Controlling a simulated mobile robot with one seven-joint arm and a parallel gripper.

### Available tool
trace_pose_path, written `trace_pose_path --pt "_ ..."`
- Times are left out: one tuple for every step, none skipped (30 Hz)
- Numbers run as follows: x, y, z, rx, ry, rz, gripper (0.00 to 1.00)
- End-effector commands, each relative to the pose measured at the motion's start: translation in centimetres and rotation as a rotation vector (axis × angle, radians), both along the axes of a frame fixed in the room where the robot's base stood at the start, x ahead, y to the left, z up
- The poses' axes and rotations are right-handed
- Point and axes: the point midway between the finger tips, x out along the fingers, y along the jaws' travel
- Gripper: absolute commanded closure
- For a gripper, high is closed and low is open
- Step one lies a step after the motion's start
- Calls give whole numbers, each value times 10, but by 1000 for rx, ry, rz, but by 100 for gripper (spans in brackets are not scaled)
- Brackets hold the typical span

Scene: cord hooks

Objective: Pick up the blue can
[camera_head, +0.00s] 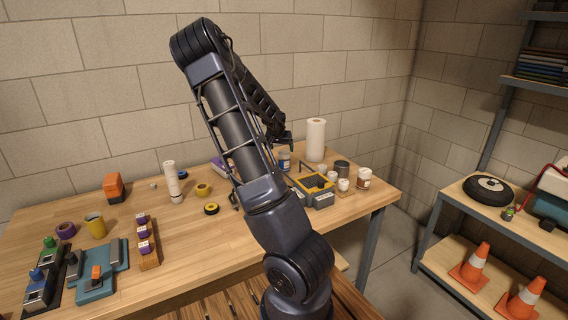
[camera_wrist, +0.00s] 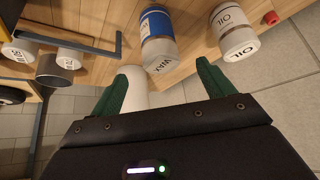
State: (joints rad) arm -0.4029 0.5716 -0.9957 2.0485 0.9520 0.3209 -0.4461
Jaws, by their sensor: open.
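The blue can (camera_head: 284,161) stands on the workbench (camera_head: 180,240) near its back edge, left of a white paper roll. In the wrist view the blue can (camera_wrist: 157,38) has a wide blue band and a pale end marked "WAX". My gripper (camera_head: 284,141) is above and close to the can in the head view, where its fingers are hard to make out. In the wrist view my gripper (camera_wrist: 162,72) is open and empty, with green fingers spread. The can shows just beyond the fingertips, roughly in line with the gap; contact cannot be seen.
The paper roll (camera_head: 316,139) stands right of the can. A can marked "OIL" (camera_wrist: 238,36) is beside it in the wrist view. A grey and yellow box (camera_head: 316,189), a dark cup (camera_head: 342,167) and small white-topped jars (camera_head: 364,177) stand nearer the right front.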

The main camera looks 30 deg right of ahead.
Motion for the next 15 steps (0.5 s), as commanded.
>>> trace_pose_path --pt "1 -2 -1 -5 0 -2 19" --pt "2 -3 -2 -7 0 -3 19" --pt "3 -4 -5 -8 -1 -3 19" --pt "4 -5 -8 -8 1 -4 19" --pt "5 -7 -11 -7 0 -5 19" --pt "6 -9 -15 -7 2 -5 19" --pt "8 -10 -18 -7 1 -5 19" --pt "9 -11 -22 -6 2 -5 19" --pt "11 -14 -26 -6 1 -5 19" --pt "13 -15 -29 -5 1 -5 19" --pt "14 -16 -33 -6 1 -3 19" --pt "16 -18 -37 -5 1 -4 19" --pt "17 -19 -39 -6 0 -4 19" --pt "18 -20 -41 -6 1 -3 19" --pt "20 -21 -43 -5 0 -4 19"
